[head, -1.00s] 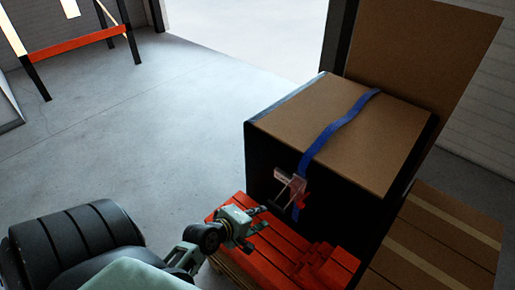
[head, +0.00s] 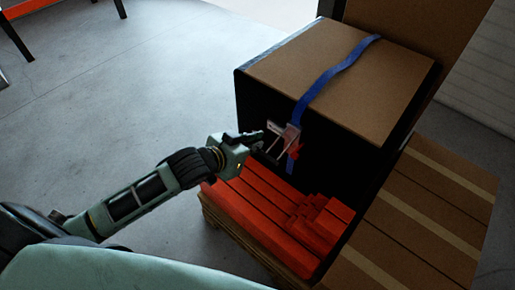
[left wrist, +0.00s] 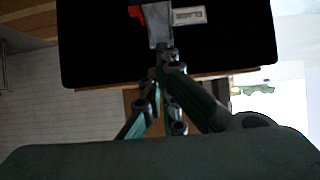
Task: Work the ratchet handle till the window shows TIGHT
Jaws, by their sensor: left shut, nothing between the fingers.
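A ratchet (head: 292,136) with a pale handle and a red part sits on a blue strap (head: 333,70), on the dark front face of a large carton (head: 320,80). My left gripper (head: 270,148) is shut and empty, right beside the ratchet handle; I cannot tell whether it touches. In the left wrist view the fingers (left wrist: 165,65) point at the grey handle (left wrist: 160,28), just short of or against its end. A pale window label (left wrist: 190,15) shows next to it; its lettering is too small to read surely. My right gripper is out of view.
Orange-red slats (head: 255,205) on a wooden pallet lie below the carton. More taped cartons (head: 430,215) stand at the right, close to the ratchet side. The concrete floor (head: 110,100) at the left is open.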

